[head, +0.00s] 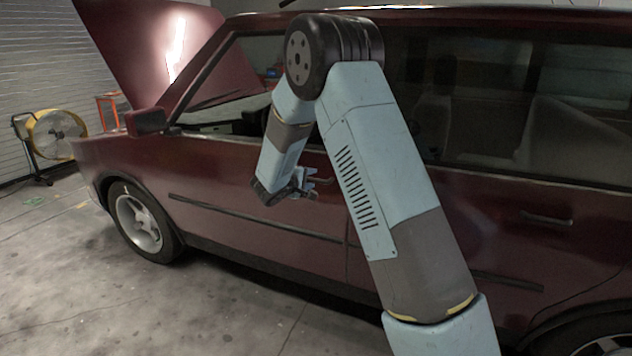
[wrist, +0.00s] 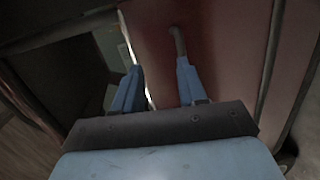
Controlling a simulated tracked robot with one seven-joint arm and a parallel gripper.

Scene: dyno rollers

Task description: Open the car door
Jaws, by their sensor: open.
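The dark red car fills the head view, side on, with its front door (head: 250,190) looking flush with the body. The front door handle (head: 320,180) is a short bar right by my gripper (head: 308,186), partly hidden by it. In the wrist view my gripper (wrist: 160,72) is open, with two blue fingers apart and nothing between them. The handle (wrist: 178,42) shows there as a grey bar on the red door panel, just beyond the tip of the right finger. I cannot tell whether that finger touches it.
The rear door handle (head: 547,217) is to the right. The hood (head: 150,45) is raised, and the side mirror (head: 146,121) sticks out at the left. A yellow fan (head: 55,133) stands far left. The concrete floor (head: 130,300) beside the car is clear.

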